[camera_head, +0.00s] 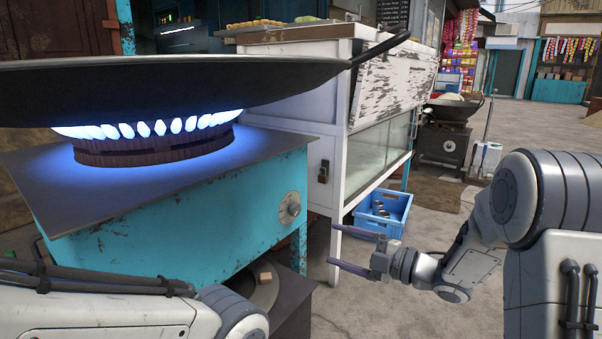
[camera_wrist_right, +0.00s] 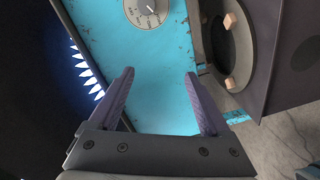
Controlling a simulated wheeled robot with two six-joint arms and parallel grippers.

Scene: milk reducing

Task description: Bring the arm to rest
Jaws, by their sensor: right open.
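My right gripper (camera_head: 352,252) is open and empty in the head view, held in the air to the right of the blue stove. In the right wrist view my right gripper (camera_wrist_right: 160,95) has its two fingers spread, with nothing between them. A large black pan (camera_head: 180,85) sits over lit blue flames (camera_head: 150,129) on the stove (camera_head: 170,225). My left arm enters at the lower left of the head view; its gripper is out of the picture.
A blue crate (camera_head: 384,215) with cans stands on the ground behind the right gripper. A white cabinet (camera_head: 345,120) stands behind the stove. A second stove with a wok (camera_head: 452,110) is farther back. The paved ground at right is mostly open.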

